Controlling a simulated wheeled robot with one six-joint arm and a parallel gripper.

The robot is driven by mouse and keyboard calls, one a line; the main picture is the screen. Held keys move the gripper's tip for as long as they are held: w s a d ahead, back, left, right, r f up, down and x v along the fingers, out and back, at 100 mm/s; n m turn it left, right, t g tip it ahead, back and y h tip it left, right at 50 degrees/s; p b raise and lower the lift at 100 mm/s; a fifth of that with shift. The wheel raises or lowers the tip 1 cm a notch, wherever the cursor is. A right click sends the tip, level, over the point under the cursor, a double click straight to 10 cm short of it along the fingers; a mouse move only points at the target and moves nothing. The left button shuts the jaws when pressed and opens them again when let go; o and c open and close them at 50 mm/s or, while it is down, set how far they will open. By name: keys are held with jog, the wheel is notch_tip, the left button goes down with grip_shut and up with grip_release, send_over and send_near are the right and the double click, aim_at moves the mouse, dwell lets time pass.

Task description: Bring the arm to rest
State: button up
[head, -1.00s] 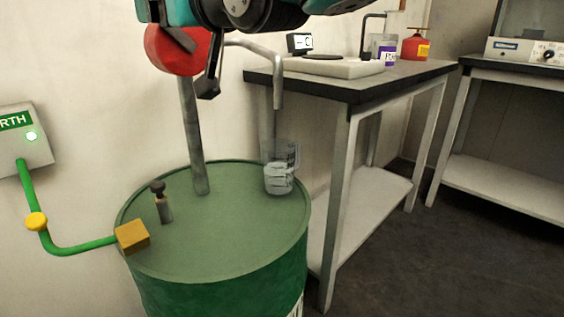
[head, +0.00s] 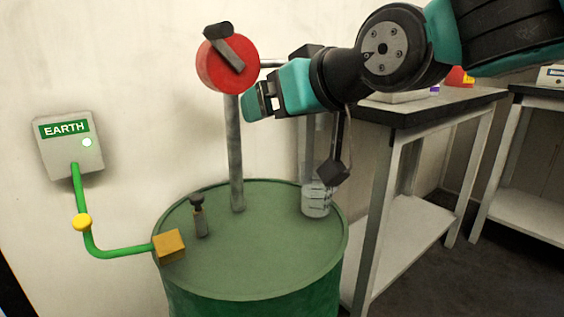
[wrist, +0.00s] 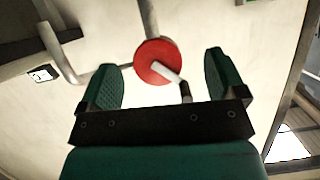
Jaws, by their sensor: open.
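My arm stretches in from the upper right of the head view. My gripper (head: 258,103) is open and empty, just right of and slightly below the red round pump head (head: 222,66). In the wrist view, my gripper (wrist: 165,78) shows two green fingers spread apart. The red pump head (wrist: 157,60) and its crank handle (wrist: 168,74) appear between and beyond them. I cannot tell the exact gap, but nothing is held. The pump stands on a grey pipe (head: 236,150) rising from the green drum (head: 250,245).
A workbench (head: 430,112) stands right. Open floor shows at lower right.

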jog(key=s+d+f+g+h, duration=0.2)
jog(key=s+d+f+g, duration=0.4)
jog(key=s+f, duration=0.35)
jog(key=s+d+f+g+h, duration=0.2)
jog(key=s+d+f+g, duration=0.35)
jog(key=s+f, duration=0.4)
notch_tip(320, 180, up, 39)
jog(key=p, duration=3.7)
jog(key=shift+s+d+f+p, duration=0.2)
jog(key=shift+s+d+p, duration=0.15)
jog(key=shift+s+d, duration=0.1)
jog(key=shift+t, duration=0.25)
